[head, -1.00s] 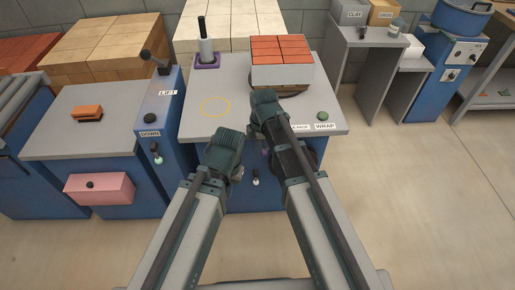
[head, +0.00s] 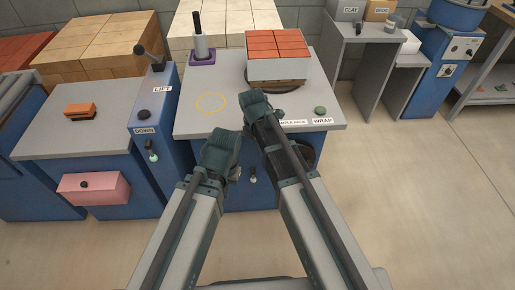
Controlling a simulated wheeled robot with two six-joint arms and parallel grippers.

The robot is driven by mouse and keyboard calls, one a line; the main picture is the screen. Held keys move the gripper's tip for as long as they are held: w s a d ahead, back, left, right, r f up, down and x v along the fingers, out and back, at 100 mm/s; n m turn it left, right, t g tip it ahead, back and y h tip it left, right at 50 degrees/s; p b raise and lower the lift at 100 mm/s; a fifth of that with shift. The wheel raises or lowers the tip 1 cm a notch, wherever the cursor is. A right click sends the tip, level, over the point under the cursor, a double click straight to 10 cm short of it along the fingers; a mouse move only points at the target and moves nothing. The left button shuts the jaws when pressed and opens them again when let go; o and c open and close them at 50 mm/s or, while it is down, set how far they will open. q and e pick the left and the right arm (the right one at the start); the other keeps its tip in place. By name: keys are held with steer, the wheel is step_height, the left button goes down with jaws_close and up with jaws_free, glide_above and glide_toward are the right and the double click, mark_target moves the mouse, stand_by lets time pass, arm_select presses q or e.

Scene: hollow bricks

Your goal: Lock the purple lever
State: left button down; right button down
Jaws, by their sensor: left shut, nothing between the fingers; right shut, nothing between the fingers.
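I cannot make out a clearly purple lever. A dark lever (head: 148,57) stands on top of the blue post marked LIFT and DOWN. A small switch with a pale tip (head: 152,157) is on that post's front, and another (head: 253,178) is on the front of the wrapping table (head: 225,123). My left gripper (head: 223,148) is shut and empty in front of the table's front edge. My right gripper (head: 256,104) is shut and empty, overlapping the table top in the picture. My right arm hides part of the table's front.
A stack of red bricks (head: 277,45) sits on the table's turntable. A roll on a purple base (head: 202,57) stands behind a yellow ring. A green button (head: 320,110) is at the right. A grey-topped bench with a pink drawer (head: 95,188) is at left. Floor at right is clear.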

steer(key=shift+d+f, duration=0.1)
steer(key=shift+d, duration=0.05)
stand_by(0.8)
step_height(320, 180, up, 14)
steer(key=a+p, duration=0.1)
steer(key=p, duration=1.2)
steer(key=shift+s+a+p, duration=0.2)
steer(key=shift+s+p, duration=0.1)
steer(key=shift+f, duration=0.2)
steer(key=s+d+m+y, duration=0.1)
steer(key=s+d+m, duration=1)
steer(key=m, duration=0.9)
steer(key=s+a+r+n+h+p, duration=0.1)
steer(key=s+a+r+n+p, duration=0.2)
steer(key=a, duration=0.7)
steer(key=shift+s+r+n+g+p, duration=0.3)
steer(key=shift+s+r+p, duration=0.4)
steer(key=shift+r+p, duration=0.25)
